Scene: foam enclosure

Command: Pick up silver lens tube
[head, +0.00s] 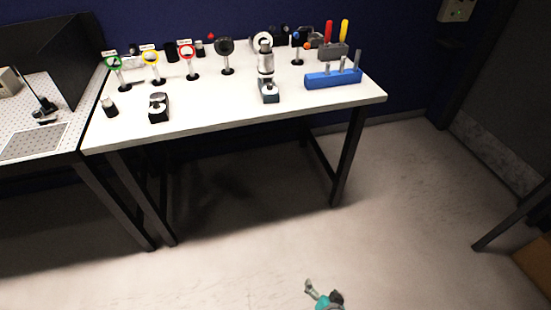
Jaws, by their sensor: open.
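A silver-and-black upright tube-like piece (265,63) stands on the right half of the white table, behind a dark block with a pale round top (268,90). A short dark cylinder with a pale end (109,107) stands near the table's left edge. I cannot tell for certain which of these is the silver lens tube. A teal and grey part of my arm shows at the bottom edge, over the floor and well away from the table.
The white table (215,113) carries green, yellow and red ringed stands, a black round mount (225,48), a dark device (158,107) and a blue holder (333,78). A perforated board (60,100) lies left. Floor in front is clear; a dark table leg stands right.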

